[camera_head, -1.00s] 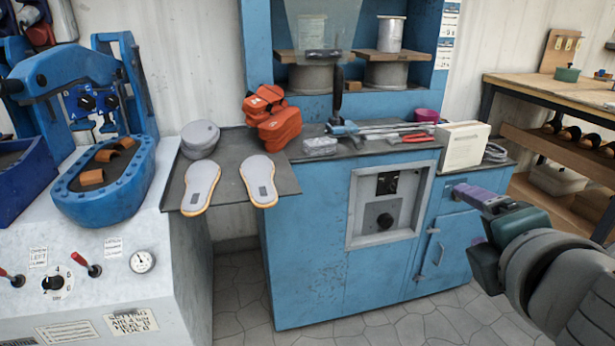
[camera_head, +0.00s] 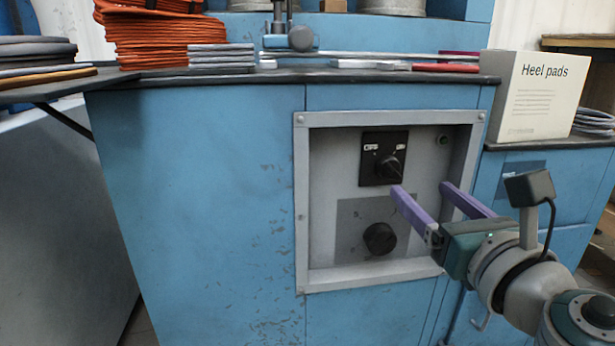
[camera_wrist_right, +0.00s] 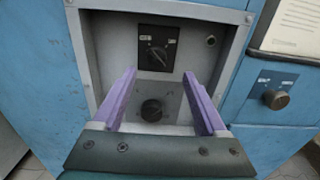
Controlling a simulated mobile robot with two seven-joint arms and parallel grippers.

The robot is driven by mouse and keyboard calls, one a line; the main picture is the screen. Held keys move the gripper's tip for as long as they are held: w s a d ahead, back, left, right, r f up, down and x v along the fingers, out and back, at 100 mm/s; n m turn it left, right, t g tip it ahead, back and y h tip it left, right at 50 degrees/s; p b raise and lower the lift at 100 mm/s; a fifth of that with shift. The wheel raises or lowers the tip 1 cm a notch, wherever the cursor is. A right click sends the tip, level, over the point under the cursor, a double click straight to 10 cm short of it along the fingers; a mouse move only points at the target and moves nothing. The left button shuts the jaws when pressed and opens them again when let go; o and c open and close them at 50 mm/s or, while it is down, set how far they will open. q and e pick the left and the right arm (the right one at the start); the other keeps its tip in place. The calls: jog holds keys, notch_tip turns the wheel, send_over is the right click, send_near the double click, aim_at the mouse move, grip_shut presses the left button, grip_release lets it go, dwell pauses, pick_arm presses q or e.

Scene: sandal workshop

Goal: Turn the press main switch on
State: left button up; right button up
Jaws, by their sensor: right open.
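The main switch (camera_head: 390,167) is a black rotary knob on a black square plate with small white labels, in the upper part of a recessed grey panel (camera_head: 330,275). The wrist view shows the switch (camera_wrist_right: 158,56) ahead, between and beyond the fingertips. I cannot tell surely which label the knob points at. My right gripper (camera_head: 421,188) has two purple fingers, spread and empty, just below and right of the switch in the head view. In the wrist view the right gripper (camera_wrist_right: 159,73) frames the lower part of the panel. My left gripper is out of view.
A second black knob (camera_head: 380,238) is lower on the panel, and a small dark green round fitting (camera_head: 443,140) is right of the switch. The raised panel frame surrounds the recess.

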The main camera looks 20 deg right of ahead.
aim_at(393, 169)
jog(key=x, duration=0.3)
jog(key=b+x, duration=0.1)
jog(key=x, duration=0.2)
jog(key=b+x, duration=0.1)
jog(key=x, duration=0.2)
jog(key=shift+w+a+f, duration=0.1)
jog(key=shift+a, duration=0.15)
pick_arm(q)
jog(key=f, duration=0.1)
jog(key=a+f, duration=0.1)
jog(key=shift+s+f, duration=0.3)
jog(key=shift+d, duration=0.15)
pick_arm(e)
grip_shut()
